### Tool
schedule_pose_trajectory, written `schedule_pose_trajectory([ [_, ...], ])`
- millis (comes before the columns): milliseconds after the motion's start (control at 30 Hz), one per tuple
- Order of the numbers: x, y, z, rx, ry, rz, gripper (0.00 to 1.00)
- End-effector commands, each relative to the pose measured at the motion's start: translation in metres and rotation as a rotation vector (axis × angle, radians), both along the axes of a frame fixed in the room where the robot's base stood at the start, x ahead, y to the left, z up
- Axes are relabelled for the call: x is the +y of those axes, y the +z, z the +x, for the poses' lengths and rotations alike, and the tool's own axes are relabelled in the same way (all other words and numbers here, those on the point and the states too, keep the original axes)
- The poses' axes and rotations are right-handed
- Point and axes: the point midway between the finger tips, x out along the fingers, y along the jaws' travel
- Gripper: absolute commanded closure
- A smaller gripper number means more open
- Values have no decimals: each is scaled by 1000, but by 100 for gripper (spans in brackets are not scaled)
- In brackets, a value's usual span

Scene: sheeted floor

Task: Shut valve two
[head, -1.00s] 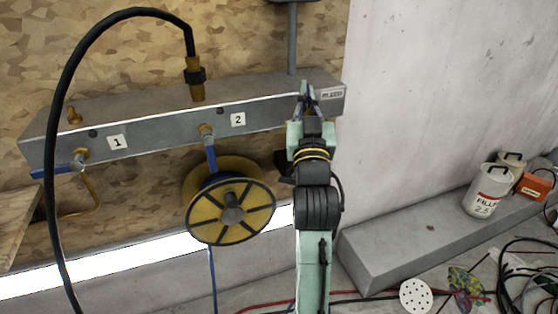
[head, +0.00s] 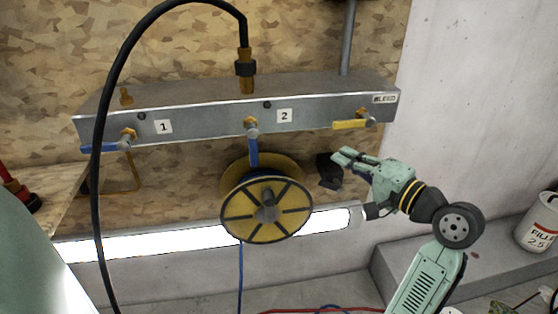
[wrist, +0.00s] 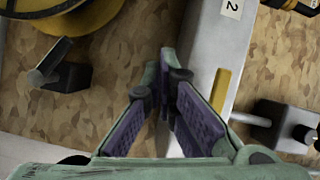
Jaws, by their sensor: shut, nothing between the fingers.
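Valve two (head: 252,128) is on the grey manifold (head: 200,117), just left of the "2" label (head: 284,116). Its blue lever (head: 253,151) points straight down, its lower end overlapping the back flange of a yellow spool in the head view. My gripper (head: 343,156) is shut and empty, below the manifold's right part and right of valve two, apart from both in the picture. The wrist view shows its closed fingers (wrist: 170,65) beside the manifold face, with the "2" label (wrist: 232,7) at the top edge. The valve two lever is not visible there.
Valve one's blue lever (head: 100,147) points left. The bleed valve's yellow lever (head: 350,124) also lies level, above my gripper. The yellow spool (head: 267,209) stands out below valve two. A dark bracket (head: 328,171) is on the wall near my fingers. A black hose (head: 103,130) arches at left.

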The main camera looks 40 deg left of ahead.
Motion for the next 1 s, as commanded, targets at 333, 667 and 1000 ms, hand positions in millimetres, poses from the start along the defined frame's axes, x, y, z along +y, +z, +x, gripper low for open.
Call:
schedule_pose_trajectory([
  [333,-16,5,-55,238,294,52,100],
  [667,-17,6,-58,246,307,54,100],
  [1000,18,7,-62,245,311,54,100],
])
